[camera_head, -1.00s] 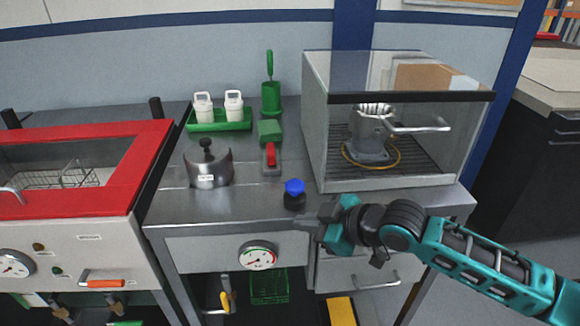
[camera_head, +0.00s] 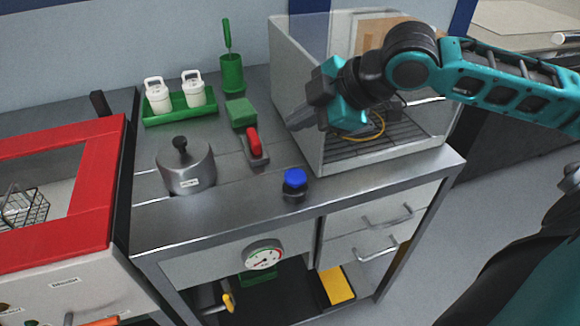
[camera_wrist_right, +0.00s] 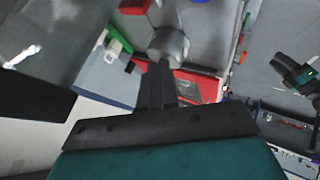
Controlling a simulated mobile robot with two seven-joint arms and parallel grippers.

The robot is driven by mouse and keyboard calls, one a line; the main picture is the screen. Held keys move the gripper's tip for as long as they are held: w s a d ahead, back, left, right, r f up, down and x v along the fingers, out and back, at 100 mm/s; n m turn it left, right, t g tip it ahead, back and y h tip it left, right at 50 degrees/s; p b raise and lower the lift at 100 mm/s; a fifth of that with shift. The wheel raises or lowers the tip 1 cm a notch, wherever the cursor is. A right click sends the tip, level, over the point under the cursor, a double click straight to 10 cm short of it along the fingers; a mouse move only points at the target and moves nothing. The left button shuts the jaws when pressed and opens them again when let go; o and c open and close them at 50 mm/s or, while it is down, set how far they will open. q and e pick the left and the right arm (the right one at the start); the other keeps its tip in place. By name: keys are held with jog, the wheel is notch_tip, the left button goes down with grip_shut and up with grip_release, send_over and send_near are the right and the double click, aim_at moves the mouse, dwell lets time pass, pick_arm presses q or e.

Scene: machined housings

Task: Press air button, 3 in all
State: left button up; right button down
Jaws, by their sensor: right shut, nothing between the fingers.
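The blue button (camera_head: 294,177) sits on a round black base near the counter's front edge, and its cap looks raised. A sliver of blue (camera_wrist_right: 200,1) shows at the top of the right wrist view. My right gripper (camera_head: 303,120) is shut and empty, above and behind the button, in front of the glass case. Its fingers (camera_wrist_right: 157,85) also show together in the right wrist view. They are clear of the button. A teal and black piece that looks like my left gripper (camera_wrist_right: 296,72) shows at the right of the wrist view, too small to read its jaws.
A steel pot (camera_head: 187,167) and a red-handled switch (camera_head: 254,147) stand left of the button. A glass case (camera_head: 300,95) stands behind and right. A green tray (camera_head: 178,115) holds two white jars. A pressure gauge (camera_head: 263,255) is on the front panel.

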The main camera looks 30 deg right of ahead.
dwell(0.4)
jog(key=b, duration=0.6)
send_over(299, 177)
notch_tip(299, 177, down, 7)
jog(key=shift+r, duration=0.1)
jog(key=shift+f, duration=0.95)
dwell(0.6)
jog(key=shift+f, duration=0.1)
jog(key=shift+f, duration=0.35)
